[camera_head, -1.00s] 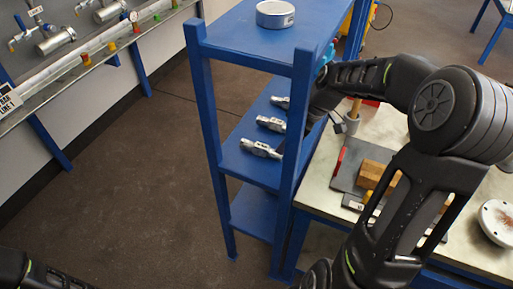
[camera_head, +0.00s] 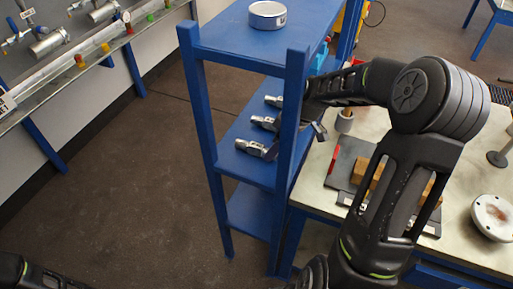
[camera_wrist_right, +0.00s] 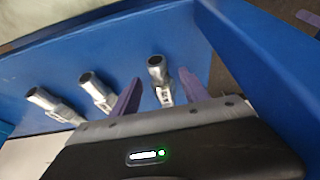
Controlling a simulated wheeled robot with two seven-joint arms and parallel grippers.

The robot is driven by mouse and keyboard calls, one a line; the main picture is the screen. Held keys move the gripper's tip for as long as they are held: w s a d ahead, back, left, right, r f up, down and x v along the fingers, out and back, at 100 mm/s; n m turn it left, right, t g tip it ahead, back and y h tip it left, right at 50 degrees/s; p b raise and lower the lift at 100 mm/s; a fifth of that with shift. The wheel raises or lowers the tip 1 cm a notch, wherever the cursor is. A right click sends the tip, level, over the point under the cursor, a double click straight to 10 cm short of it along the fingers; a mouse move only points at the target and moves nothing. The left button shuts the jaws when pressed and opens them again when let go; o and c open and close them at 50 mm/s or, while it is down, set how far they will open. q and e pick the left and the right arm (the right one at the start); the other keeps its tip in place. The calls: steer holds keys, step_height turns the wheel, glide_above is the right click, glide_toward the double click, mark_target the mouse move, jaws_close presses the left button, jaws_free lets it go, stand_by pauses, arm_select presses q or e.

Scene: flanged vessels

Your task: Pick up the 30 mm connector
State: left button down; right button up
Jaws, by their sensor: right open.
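Three silvery metal connectors lie in a row on the blue middle shelf: a near one (camera_head: 250,147), a middle one (camera_head: 264,122) and a far one (camera_head: 273,101). I cannot read their sizes, so I cannot tell which is 30 mm. In the right wrist view my right gripper (camera_wrist_right: 160,80) is open, its two fingers on either side of the right-hand connector (camera_wrist_right: 157,68) without visibly gripping it. The other two, a middle connector (camera_wrist_right: 95,90) and a left connector (camera_wrist_right: 52,104), lie outside the fingers. In the head view, a shelf post partly hides my right gripper. My left gripper is out of view.
The blue shelf rack (camera_head: 208,130) has upright posts close to my right arm. A white and metal ring (camera_head: 267,14) sits on its top. A workbench (camera_head: 330,192) with wooden blocks and a round flange (camera_head: 493,216) stands at right. Floor at left is clear.

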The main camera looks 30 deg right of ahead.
steer(key=shift+x, duration=1.45)
jaws_close()
